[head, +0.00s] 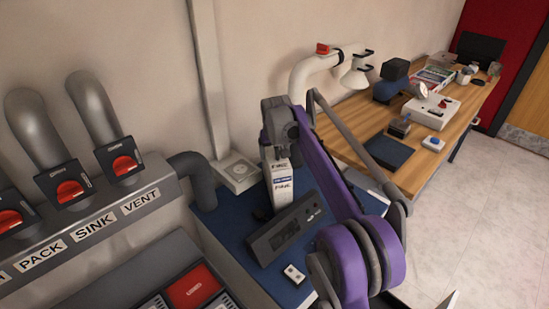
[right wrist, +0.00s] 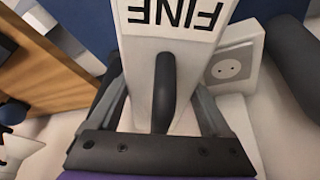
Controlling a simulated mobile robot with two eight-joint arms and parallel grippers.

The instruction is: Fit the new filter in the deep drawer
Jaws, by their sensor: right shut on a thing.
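My right gripper (head: 274,155) is shut on the new filter (head: 282,188), a tall white block with a "FINE" label, and holds it roughly upright. In the right wrist view the filter (right wrist: 190,75) fills the middle, its label upside down. Its dark handle (right wrist: 164,90) is between the jaws of the gripper (right wrist: 160,105). The filter is over the blue surface (head: 230,215), just behind a dark grey box with a panel (head: 284,232). Its lower end is partly hidden, so I cannot tell whether it touches anything. No deep drawer can be made out. My left gripper is not in view.
A dark console (head: 85,235) with labels, red switches and grey pipes stands at the left. A white socket box (head: 238,172) is by the wall. A small white item (head: 293,273) lies on the blue surface. A cluttered wooden bench (head: 455,125) is at the right.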

